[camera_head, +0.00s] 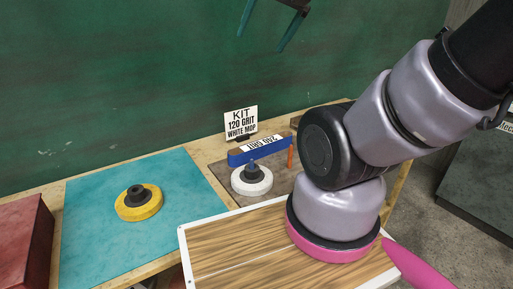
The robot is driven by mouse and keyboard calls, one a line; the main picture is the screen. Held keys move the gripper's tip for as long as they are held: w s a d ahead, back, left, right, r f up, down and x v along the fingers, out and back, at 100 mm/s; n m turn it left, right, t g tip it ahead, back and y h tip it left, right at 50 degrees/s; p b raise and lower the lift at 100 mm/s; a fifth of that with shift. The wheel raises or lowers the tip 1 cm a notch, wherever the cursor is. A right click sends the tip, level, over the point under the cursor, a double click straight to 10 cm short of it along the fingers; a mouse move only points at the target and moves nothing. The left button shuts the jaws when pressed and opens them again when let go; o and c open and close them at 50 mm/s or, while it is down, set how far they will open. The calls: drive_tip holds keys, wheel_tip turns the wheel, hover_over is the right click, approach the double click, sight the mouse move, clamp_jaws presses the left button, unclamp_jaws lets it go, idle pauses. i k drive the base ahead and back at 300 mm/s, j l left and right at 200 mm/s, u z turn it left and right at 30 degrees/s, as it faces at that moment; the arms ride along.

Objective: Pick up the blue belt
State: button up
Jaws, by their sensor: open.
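A sign (241,122) reading kit, 120 grit, white mop stands behind the belt. An orange stick (290,153) is at its right end. A yellow mop (138,204) sits on the teal mat (85,230). A red box (22,245) is at the left. A green wall (120,80) rises behind.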

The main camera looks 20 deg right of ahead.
sight(240, 156)
drive_tip(key=i+l+u, duration=0.1)
drive_tip(key=l+u, duration=0.15)
drive_tip(key=l, duration=2.4)
